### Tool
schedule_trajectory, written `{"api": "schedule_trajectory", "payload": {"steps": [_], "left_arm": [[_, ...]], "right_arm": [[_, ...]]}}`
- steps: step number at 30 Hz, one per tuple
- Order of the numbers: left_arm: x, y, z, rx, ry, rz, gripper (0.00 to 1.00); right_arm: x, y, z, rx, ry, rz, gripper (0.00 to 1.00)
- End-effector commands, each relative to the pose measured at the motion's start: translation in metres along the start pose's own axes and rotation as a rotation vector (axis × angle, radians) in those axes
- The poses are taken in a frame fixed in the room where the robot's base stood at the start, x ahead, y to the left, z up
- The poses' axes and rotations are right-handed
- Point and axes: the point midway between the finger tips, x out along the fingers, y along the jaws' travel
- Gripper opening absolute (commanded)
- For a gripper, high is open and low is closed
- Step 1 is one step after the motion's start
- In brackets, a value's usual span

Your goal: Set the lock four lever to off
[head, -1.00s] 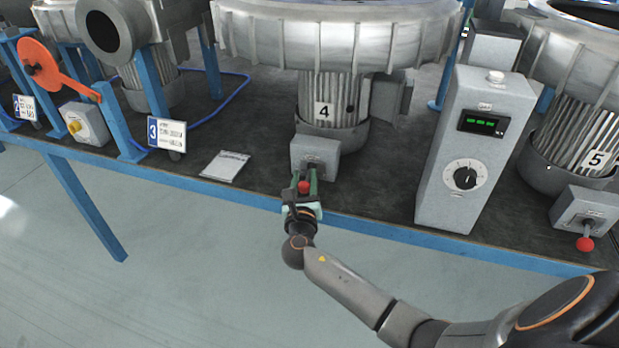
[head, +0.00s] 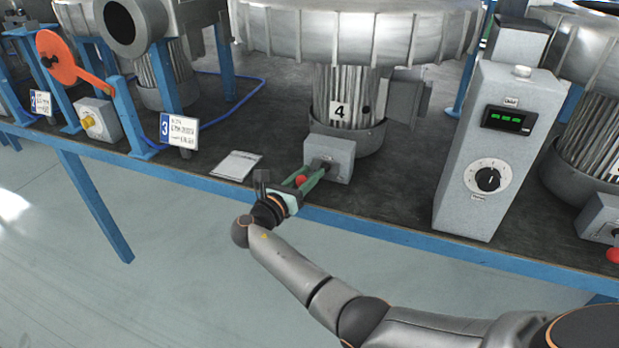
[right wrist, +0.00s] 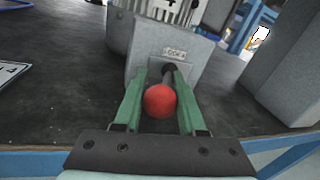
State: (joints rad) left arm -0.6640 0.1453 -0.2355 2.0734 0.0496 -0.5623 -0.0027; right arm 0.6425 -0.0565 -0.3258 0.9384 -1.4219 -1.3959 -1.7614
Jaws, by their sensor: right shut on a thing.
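The lock four box (head: 331,157) is a small grey box at the foot of the blower motor marked 4 (head: 345,100). Its lever has a dark shaft and a red ball knob (head: 301,181). My right gripper (head: 306,182) has its green fingers on either side of the knob, shut on the lever. In the right wrist view the red knob (right wrist: 160,101) sits between the fingers, and the shaft runs up to the box (right wrist: 172,65) with its label plate. In the head view the lever points toward the front left. My left gripper is not in view.
A control box (head: 495,150) with a green display and dial stands to the right. A white sheet (head: 236,165) lies on the bench to the left. The blue bench edge (head: 400,238) runs just below the gripper.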

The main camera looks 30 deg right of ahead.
Motion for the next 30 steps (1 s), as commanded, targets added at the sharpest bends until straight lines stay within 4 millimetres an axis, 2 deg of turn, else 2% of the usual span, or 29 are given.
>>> {"api": "schedule_trajectory", "payload": {"steps": [9, 10, 17, 30], "left_arm": [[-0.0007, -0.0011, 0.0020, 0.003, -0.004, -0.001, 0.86], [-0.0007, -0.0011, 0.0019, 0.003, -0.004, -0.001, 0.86], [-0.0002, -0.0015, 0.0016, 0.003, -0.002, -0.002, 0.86], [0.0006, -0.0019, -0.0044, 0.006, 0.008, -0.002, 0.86]], "right_arm": [[0.0005, 0.0012, 0.0028, 0.004, -0.002, 0.003, 0.00], [0.0005, 0.0012, 0.0029, 0.004, -0.002, 0.003, 0.42], [0.0005, 0.0004, 0.0017, 0.002, -0.001, 0.001, 0.68], [0.0023, -0.0011, 0.0010, 0.001, 0.000, -0.001, 0.70]]}}
